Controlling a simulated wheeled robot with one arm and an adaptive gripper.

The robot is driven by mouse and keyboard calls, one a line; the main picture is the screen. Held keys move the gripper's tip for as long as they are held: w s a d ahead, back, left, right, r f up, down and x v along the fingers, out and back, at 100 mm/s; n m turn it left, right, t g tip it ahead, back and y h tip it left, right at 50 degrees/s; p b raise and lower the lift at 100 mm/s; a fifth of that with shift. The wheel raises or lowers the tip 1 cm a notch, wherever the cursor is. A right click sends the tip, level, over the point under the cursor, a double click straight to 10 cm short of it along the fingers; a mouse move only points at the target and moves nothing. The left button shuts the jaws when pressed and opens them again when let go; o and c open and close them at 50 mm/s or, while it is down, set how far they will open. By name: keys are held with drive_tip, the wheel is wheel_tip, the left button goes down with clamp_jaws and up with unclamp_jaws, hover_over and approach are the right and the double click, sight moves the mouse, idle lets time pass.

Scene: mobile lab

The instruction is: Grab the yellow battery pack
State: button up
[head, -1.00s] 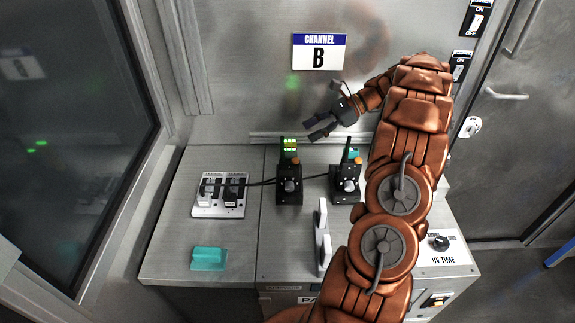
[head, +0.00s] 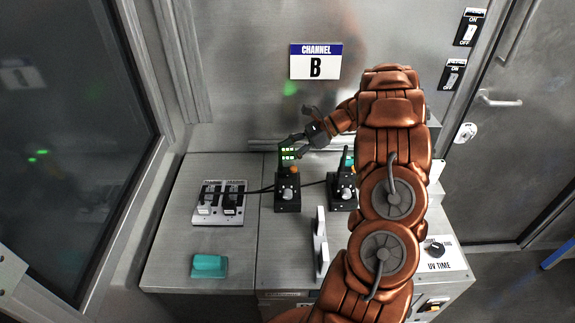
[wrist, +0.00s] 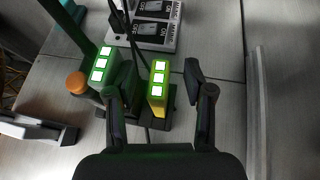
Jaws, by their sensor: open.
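The yellow battery pack (wrist: 154,107) shows in the wrist view with a yellow side and a green-lit top bearing a row of white squares. It stands upright on a black base between the fingers of my gripper (wrist: 160,70). The fingers are open, one on each side, with a clear gap to the right finger; I cannot tell if the left one touches. In the head view my gripper (head: 296,143) is at the left black device (head: 287,194), by its lit green squares (head: 288,153). The pack's yellow side is not clear there.
A green-lit block (wrist: 103,66) with white squares and an orange knob (wrist: 76,82) stand close left of the pack. A second black device (head: 343,190), a switch panel (head: 219,215), cables and a teal block (head: 208,266) are on the metal bench (head: 175,245).

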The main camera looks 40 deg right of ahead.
drive_tip(key=shift+a+f, duration=0.1)
drive_tip(key=shift+c, duration=0.4)
clamp_jaws()
